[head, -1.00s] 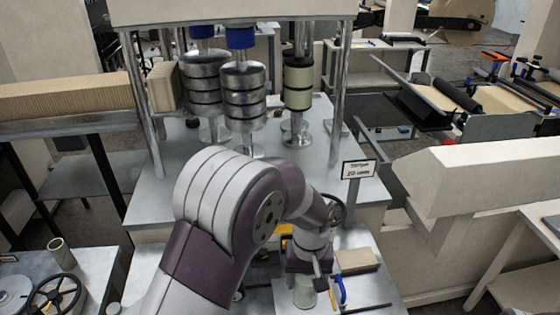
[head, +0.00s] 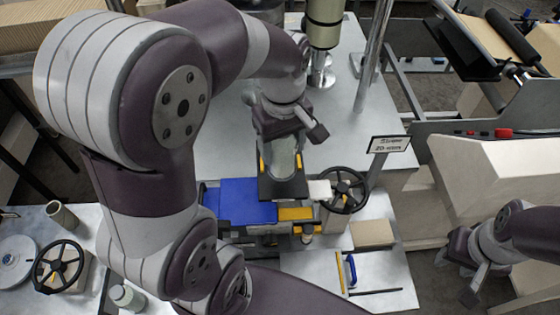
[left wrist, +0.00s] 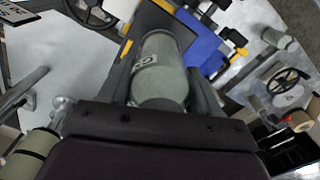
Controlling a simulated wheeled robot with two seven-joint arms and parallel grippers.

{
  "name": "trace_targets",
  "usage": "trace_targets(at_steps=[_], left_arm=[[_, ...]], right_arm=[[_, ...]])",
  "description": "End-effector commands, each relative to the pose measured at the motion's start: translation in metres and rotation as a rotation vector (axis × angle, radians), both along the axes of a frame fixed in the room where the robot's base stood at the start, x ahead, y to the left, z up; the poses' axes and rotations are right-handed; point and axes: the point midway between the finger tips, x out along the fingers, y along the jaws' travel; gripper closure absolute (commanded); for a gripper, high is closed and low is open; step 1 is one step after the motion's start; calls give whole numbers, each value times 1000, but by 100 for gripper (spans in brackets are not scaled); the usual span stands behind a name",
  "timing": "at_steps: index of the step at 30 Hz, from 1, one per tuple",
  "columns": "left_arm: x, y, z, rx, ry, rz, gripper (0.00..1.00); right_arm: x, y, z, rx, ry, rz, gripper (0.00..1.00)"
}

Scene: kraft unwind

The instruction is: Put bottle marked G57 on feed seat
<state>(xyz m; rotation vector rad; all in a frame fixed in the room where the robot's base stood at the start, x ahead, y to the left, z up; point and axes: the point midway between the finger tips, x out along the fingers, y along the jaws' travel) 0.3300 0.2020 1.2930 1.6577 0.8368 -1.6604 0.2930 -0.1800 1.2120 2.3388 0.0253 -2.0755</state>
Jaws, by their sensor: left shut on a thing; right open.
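A grey-green bottle (left wrist: 160,75) with a small white label is between the fingers of my left gripper; the label is turned and I cannot read it fully. In the head view the same bottle (head: 284,158) is over a dark plate with yellow edge marks (head: 284,190), perhaps the feed seat. I cannot tell whether it touches the plate. My left gripper (head: 286,150) is shut on the bottle. My right gripper (head: 476,283) is open and empty at the lower right, away from the bottle.
A blue block (head: 246,202) lies left of the dark plate, and a black handwheel (head: 344,190) stands close on its right. A sign (head: 390,144) on a post is further right. Another pale bottle (head: 128,297) stands at the lower left. Metal posts rise behind.

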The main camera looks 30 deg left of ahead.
Motion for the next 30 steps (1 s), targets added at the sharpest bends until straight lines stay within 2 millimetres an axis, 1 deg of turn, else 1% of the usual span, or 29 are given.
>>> trace_targets(at_steps=[2, 4, 7, 10, 20, 21, 23, 30], left_arm=[[5, 7, -4, 0, -2, 1, 80], [6, 9, -10, 0, 1, 0, 80], [5, 9, -27, -1, 4, -1, 80], [6, 8, -41, 0, 0, -1, 80], [6, 8, -47, 0, -2, -1, 80], [6, 8, -47, 0, -1, -1, 31], [6, 8, -47, 0, -1, -1, 12], [6, 8, -46, 0, -2, -1, 12]], right_arm=[[0, 0, -2, 0, -1, 0, 57], [0, 0, 3, 0, -1, 0, 57], [1, 0, 11, 0, -2, 0, 57], [1, 0, 13, 0, -2, 0, 57], [0, 0, 9, 0, -1, 0, 57], [0, 0, 10, 0, -1, 0, 57], [0, 0, 10, 0, -1, 0, 57], [0, 0, 10, 0, -1, 0, 57]])
